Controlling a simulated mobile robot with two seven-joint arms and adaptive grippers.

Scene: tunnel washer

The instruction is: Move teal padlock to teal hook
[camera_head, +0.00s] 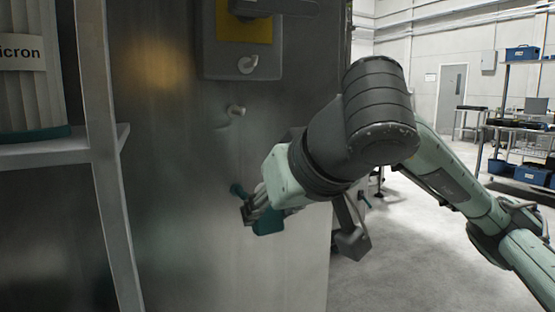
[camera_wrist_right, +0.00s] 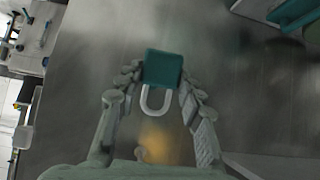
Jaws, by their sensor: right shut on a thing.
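My right gripper (camera_head: 256,210) is shut on the teal padlock (camera_head: 268,223) close to the metal panel. In the right wrist view the gripper (camera_wrist_right: 162,78) has its fingers on both sides of the teal padlock body (camera_wrist_right: 163,68). The padlock's pale shackle loop points to the bottom of that picture. The teal hook (camera_head: 237,190) sticks out of the panel just up and left of the fingers in the head view. I cannot tell whether padlock and hook touch. I cannot make out the teal hook in the wrist view. My left gripper is not in view.
A grey hook (camera_head: 236,110) and a pale hook (camera_head: 247,64) stick out of the panel (camera_head: 175,180) higher up. A shelf frame (camera_head: 105,150) stands at the left. Open floor (camera_head: 400,265) and workbenches (camera_head: 515,140) lie to the right.

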